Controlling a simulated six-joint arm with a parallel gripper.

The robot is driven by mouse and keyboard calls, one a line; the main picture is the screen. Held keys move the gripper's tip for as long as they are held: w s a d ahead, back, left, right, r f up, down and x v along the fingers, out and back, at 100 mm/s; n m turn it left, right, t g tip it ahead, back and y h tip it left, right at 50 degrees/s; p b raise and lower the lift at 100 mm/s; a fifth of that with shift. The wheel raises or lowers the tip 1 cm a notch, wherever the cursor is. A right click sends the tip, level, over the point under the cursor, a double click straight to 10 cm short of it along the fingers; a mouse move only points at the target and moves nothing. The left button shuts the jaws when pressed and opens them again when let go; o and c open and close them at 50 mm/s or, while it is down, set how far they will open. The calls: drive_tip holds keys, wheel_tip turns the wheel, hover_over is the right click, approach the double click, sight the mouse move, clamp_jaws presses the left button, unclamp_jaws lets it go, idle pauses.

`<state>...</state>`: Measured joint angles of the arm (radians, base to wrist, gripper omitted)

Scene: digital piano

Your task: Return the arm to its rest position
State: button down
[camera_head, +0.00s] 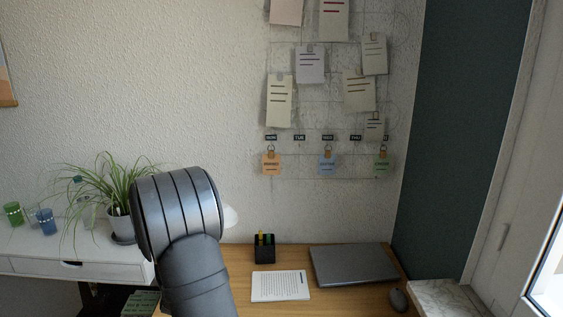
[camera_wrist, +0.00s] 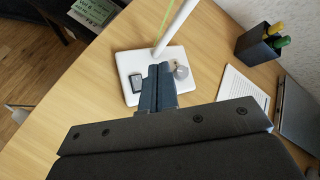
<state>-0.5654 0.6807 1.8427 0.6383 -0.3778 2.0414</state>
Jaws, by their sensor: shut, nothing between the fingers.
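My arm (camera_head: 185,230) rises from the bottom of the head view, in front of the plant and the left end of the desk. My gripper is hidden in that view. In the wrist view my gripper (camera_wrist: 160,70) is shut, its two dark fingers together with nothing between them. The fingers show in front of a white square lamp base (camera_wrist: 130,60) on the wooden desk (camera_wrist: 60,115). I cannot tell how high above it they are.
A small dark device (camera_wrist: 136,83) lies on the base, and a white pole (camera_wrist: 175,28) rises from it. A black pen holder (camera_head: 264,248), a printed sheet (camera_head: 280,286), a closed laptop (camera_head: 353,264) and a mouse (camera_head: 398,299) are on the desk. A potted plant (camera_head: 105,195) stands left.

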drive_tip(key=s+d+f+n+g, duration=0.2)
drive_tip(key=s+d, duration=0.1)
drive_tip(key=d, duration=0.1)
drive_tip(key=s+d+f+n+g+h, duration=0.1)
drive_tip(key=s+d+f+g, duration=0.1)
drive_tip(key=s+d, duration=0.2)
drive_tip(key=s+d+f+n+g, duration=0.2)
drive_tip(key=s+d+g, duration=0.1)
drive_tip(key=d, duration=0.3)
drive_tip(key=shift+s+d+f+n+h, duration=0.1)
drive_tip(key=shift+s+f+n+h, duration=0.1)
drive_tip(key=shift+n+h, duration=0.1)
drive_tip(key=w+a+t, duration=0.1)
drive_tip(key=w+a, duration=0.1)
drive_tip(key=w+a+r+m+t, duration=0.1)
drive_tip(key=a, duration=0.1)
drive_tip(key=w+a+r+m+t+y, duration=0.1)
drive_tip(key=w+a, duration=0.1)
drive_tip(key=a, duration=0.1)
drive_tip(key=shift+w+r, duration=0.1)
drive_tip(key=shift+w, duration=0.25)
drive_tip(key=w+a+r+m+t, duration=0.3)
drive_tip(key=w+a+t, duration=0.1)
drive_tip(key=a, duration=0.3)
drive_tip(key=shift+w+a+m, duration=0.3)
drive_tip(key=shift+w+m, duration=0.1)
drive_tip(key=shift+w, duration=0.15)
drive_tip(key=shift+r, duration=0.1)
